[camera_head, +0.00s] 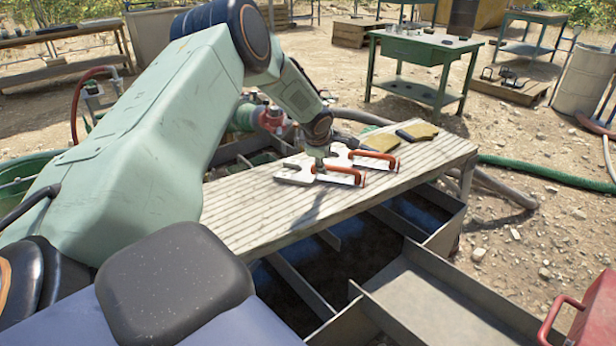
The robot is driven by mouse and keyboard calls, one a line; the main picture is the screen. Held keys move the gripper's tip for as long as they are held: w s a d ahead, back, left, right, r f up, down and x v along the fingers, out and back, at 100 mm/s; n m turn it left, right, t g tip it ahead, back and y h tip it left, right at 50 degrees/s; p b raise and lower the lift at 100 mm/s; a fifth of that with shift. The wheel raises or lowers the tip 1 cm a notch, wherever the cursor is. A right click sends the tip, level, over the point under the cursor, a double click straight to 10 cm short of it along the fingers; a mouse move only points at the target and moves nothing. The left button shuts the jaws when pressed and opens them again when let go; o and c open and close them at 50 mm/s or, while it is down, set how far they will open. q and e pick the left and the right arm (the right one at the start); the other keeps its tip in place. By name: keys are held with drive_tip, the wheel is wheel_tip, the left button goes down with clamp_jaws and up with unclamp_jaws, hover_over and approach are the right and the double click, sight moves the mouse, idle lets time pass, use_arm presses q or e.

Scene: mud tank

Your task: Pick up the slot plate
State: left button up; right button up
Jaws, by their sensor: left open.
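Two flat white plates with notched edges lie on the wooden plank top. The nearer white plate (295,176) and the farther white plate (342,158) lie close together. Each has an orange-red handle-like bar at its right side. I cannot tell which one is the slot plate. My left gripper (318,160) comes down from above at the nearer plate, near the start of its orange-red bar. It is open. It is small in the picture and partly blends with the plates, so I cannot tell whether it touches. My right gripper is not in view.
The plank top (255,215) spans a dark metal-sided tank (440,275). A red object (590,322) stands at lower right. The plank's front part is bare.

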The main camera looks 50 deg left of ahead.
sight(308, 175)
use_arm(q)
drive_tip(key=shift+w+f, duration=0.25)
drive_tip(key=shift+f, duration=0.1)
drive_tip(key=shift+w+a+f+b, duration=0.3)
drive_tip(key=shift+a+f+b, duration=0.35)
drive_tip(key=shift+b, duration=0.35)
drive_tip(key=shift+w+a+f+b, duration=0.35)
drive_tip(key=shift+f+b, duration=0.2)
drive_tip(key=shift+b, duration=0.2)
drive_tip(key=shift+b+x, duration=0.9)
drive_tip(key=shift+x, duration=0.15)
drive_tip(key=shift+w, duration=0.1)
drive_tip(key=shift+r, duration=0.1)
clamp_jaws()
